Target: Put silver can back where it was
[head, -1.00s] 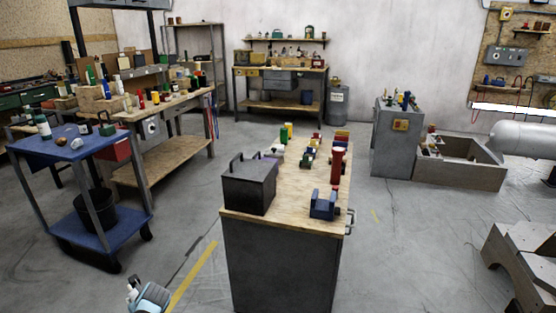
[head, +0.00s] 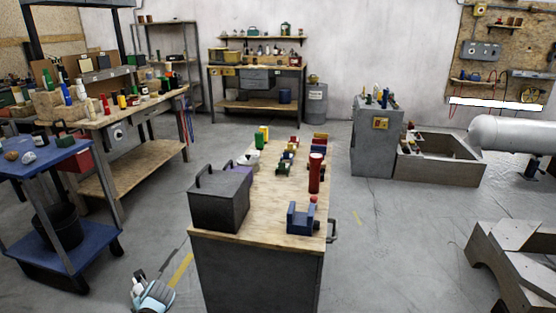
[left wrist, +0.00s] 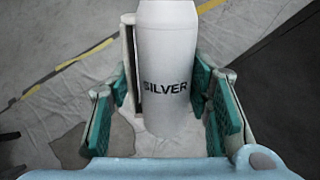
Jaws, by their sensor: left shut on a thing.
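The silver can (left wrist: 168,75) is a pale grey-white cylinder with a tapered top and the word SILVER on it. In the left wrist view it stands between the teal pads of my left gripper (left wrist: 170,105), which is shut on it. In the head view my left gripper (head: 150,292) shows at the bottom edge, over the floor left of the wooden-topped cabinet, with a small pale part of the can (head: 138,280) beside it. My right gripper is not in view.
A cabinet with a wooden top (head: 270,215) stands ahead, holding a dark toolbox (head: 218,200), a blue vise (head: 301,217) and a red cylinder (head: 316,172). A blue cart (head: 60,165) and a workbench (head: 110,118) with several bottles are at left.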

